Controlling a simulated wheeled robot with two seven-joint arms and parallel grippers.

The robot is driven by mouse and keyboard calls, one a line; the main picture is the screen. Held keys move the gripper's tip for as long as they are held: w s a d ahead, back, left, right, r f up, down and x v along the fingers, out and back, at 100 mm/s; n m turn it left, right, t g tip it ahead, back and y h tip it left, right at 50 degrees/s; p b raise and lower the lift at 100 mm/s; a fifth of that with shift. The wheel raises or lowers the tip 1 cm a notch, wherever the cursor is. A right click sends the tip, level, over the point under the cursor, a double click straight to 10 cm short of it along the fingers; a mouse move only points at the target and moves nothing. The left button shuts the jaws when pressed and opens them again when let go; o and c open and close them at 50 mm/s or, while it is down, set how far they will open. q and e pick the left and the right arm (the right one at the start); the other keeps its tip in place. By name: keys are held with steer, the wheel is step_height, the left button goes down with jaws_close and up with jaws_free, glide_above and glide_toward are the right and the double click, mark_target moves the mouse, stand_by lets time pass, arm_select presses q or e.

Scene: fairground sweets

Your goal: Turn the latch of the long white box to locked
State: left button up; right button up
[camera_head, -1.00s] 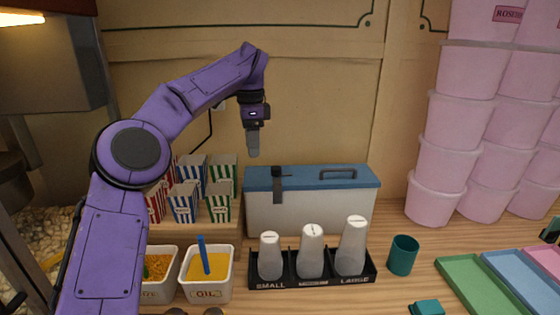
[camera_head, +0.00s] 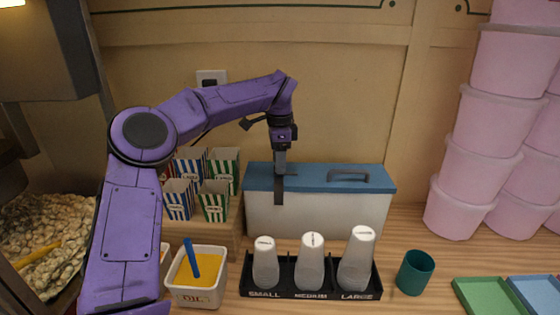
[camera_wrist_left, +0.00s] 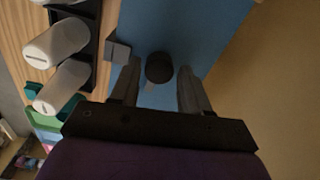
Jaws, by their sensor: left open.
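The long white box (camera_head: 345,218) with a blue lid (camera_head: 312,179) stands against the back wall. Its latch (camera_head: 279,192) shows as a dark grey strip hanging over the front edge near the left end. My left gripper (camera_head: 280,163) points down right above the latch and hides its top. In the left wrist view my left gripper (camera_wrist_left: 158,82) is open, with a round black knob (camera_wrist_left: 160,67) between its fingers as seen from above. I cannot tell whether they touch it. A grey block (camera_wrist_left: 117,49) shows at the lid's edge. My right gripper is not in view.
A black rack (camera_head: 312,290) of white cups stands close in front of the box. Striped cartons (camera_head: 214,200) stand to its left and stacked pink tubs (camera_head: 480,145) to its right. A lid handle (camera_head: 348,175) stands up right of the latch.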

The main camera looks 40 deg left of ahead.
arm_select(q)
steer(key=shift+w+d+f, duration=0.1)
steer(key=shift+w+f, duration=0.25)
steer(key=shift+f, duration=0.2)
steer(key=shift+s+d+r, duration=0.1)
steer(key=shift+s+r, duration=0.1)
steer(key=shift+s, duration=0.1)
steer(key=c, duration=0.8)
steer(key=shift+o, duration=0.2)
